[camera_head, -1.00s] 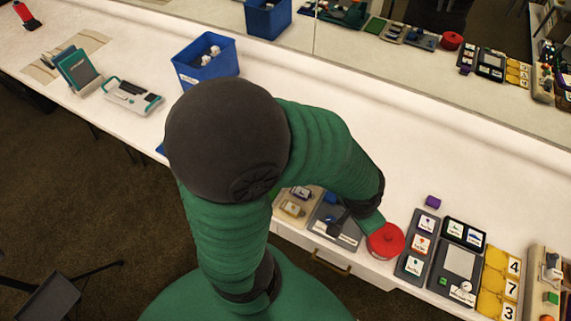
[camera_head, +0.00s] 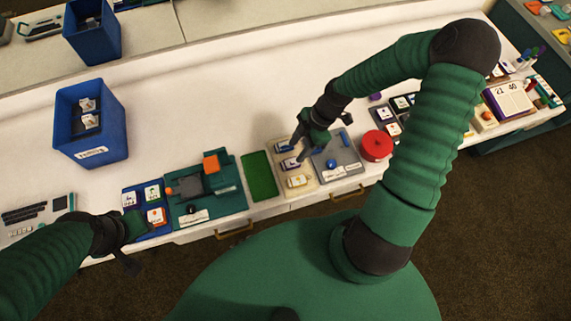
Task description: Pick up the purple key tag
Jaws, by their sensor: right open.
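The purple key tag (camera_head: 290,163) lies in the beige tray (camera_head: 307,171), between a blue tag (camera_head: 284,145) and a yellow tag (camera_head: 298,181). My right gripper (camera_head: 312,143) is open and empty, pointing down over the tray's upper right side. One finger shows just right of the purple tag; I cannot tell whether it touches it. My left gripper (camera_head: 137,243) is at the lower left, near the blue tray of picture tiles (camera_head: 135,212); its jaws are not clear.
A grey tray (camera_head: 345,163) with blue pieces and a red round container (camera_head: 376,146) stand right of the beige tray. A green mat (camera_head: 259,176) and a teal device (camera_head: 225,200) lie left. A blue bin (camera_head: 112,125) stands farther left.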

